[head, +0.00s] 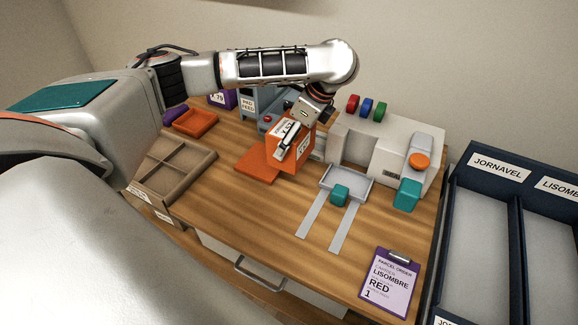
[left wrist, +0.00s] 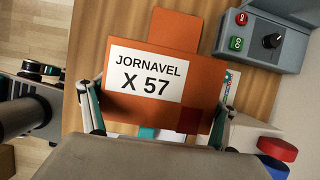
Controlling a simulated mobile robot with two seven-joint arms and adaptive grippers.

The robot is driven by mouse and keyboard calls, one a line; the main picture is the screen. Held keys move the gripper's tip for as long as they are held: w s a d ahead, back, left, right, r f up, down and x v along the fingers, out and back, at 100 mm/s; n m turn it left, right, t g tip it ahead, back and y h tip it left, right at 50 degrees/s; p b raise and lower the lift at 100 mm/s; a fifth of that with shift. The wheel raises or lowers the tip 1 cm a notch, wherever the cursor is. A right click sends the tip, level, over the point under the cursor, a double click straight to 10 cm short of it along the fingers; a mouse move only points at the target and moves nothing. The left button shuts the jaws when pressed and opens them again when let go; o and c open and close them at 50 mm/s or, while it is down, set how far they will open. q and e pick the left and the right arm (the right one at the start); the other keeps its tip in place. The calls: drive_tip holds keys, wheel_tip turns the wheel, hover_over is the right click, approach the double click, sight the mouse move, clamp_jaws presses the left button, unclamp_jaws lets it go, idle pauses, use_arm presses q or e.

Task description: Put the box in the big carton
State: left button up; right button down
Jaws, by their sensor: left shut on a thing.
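My left gripper (head: 291,140) is shut on an orange box (head: 275,153) near the back middle of the table. In the left wrist view the gripper (left wrist: 157,122) has one finger on each side of the box (left wrist: 195,50), which bears a white label reading JORNAVEL X 57. I cannot tell whether the box touches the table. A brown, open, divided carton (head: 205,160) stands left of it, with several compartments that look empty. Its front label is too small to read. My right gripper is not in view.
A flat orange piece (head: 252,168) lies beside the box. A white press machine (head: 405,150) stands right, with a grey tray (head: 359,182) and teal block (head: 340,194) before it. A purple order clipboard (head: 388,284) lies front right. Dark bins (head: 515,200) stand beyond the table.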

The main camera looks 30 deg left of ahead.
use_arm(q)
wheel_tip(320, 180, down, 7)
drive_tip(key=shift+r+b, duration=0.1)
drive_tip(key=shift+b, duration=0.9)
drive_tip(key=shift+f, duration=0.2)
wheel_tip(320, 180, down, 4)
drive_tip(key=shift+b, duration=0.9)
drive_tip(key=shift+f, duration=0.2)
drive_tip(key=shift+w, duration=0.1)
drive_tip(key=shift+r, duration=0.1)
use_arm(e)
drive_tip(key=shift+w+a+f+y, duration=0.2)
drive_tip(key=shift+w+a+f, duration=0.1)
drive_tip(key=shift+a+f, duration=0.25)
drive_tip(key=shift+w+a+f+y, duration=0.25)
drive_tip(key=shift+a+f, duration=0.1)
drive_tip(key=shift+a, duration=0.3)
